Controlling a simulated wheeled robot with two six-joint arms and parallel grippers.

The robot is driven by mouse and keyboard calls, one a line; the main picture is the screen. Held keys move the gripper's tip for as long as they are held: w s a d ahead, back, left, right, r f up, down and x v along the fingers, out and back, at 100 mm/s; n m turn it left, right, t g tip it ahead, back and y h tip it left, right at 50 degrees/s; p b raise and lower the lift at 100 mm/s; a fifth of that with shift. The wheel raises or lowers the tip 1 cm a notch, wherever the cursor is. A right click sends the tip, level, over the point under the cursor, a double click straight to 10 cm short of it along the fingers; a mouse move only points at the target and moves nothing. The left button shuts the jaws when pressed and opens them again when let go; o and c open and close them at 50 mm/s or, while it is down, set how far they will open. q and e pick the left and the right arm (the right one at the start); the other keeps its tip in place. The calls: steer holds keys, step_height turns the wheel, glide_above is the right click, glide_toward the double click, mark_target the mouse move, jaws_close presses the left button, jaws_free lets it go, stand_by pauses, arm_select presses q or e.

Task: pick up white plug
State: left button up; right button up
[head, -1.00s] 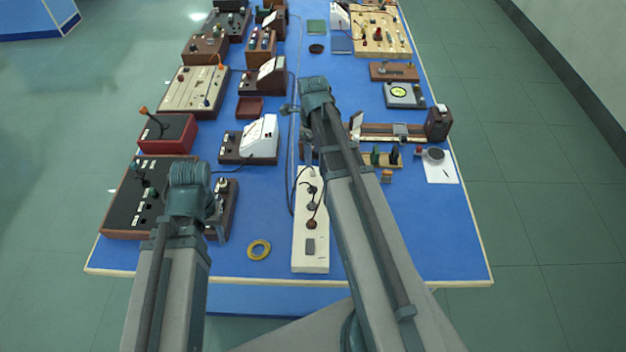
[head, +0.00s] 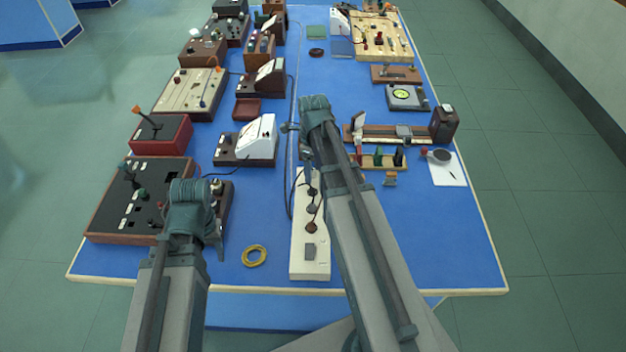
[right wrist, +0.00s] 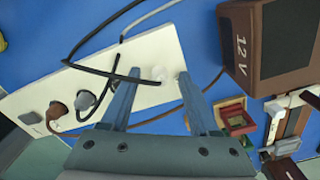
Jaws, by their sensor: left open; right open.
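A small white plug (right wrist: 157,74) sits on the white power strip in the right wrist view, between the fingertips of my right gripper (right wrist: 159,86). The gripper is open around it; I cannot tell whether a finger touches it. The power strip (head: 310,263) lies lengthwise near the table's front in the head view and also shows in the right wrist view (right wrist: 128,98). In the head view my right gripper (head: 306,158) is over the strip's far end and hides the white plug. My left gripper (head: 213,238) is open and empty at the front left.
Dark plugs (right wrist: 57,110) with cords stand in the strip, and a black cord crosses near the white plug. A brown 12 V box (right wrist: 262,45) is right of the gripper. A yellow ring (head: 254,256) lies left of the strip. Blue table is clear at front right.

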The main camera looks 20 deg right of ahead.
mark_target(313, 173)
jaws_close()
stand_by(0.5)
arm_select(q)
steer(key=shift+r+p, duration=0.8)
steer(key=shift+p, duration=0.05)
arm_select(e)
steer(key=shift+r, duration=0.75)
steer(key=r+p, duration=0.2)
steer(key=shift+s+a+r+p, duration=0.2)
steer(key=shift+s+r+p, duration=0.1)
steer(key=shift+s, duration=0.05)
arm_select(q)
step_height(313, 173, up, 4)
steer(key=shift+f+p, duration=0.25)
steer(key=shift+p, duration=0.2)
arm_select(e)
steer(key=s+a, duration=0.6)
steer(key=s, duration=0.1)
steer(key=s+a+r, duration=0.1)
steer(key=s+a, duration=0.3)
steer(key=shift+s, duration=0.2)
arm_select(q)
steer(key=shift+r, duration=0.15)
arm_select(e)
steer(key=shift+r, duration=0.15)
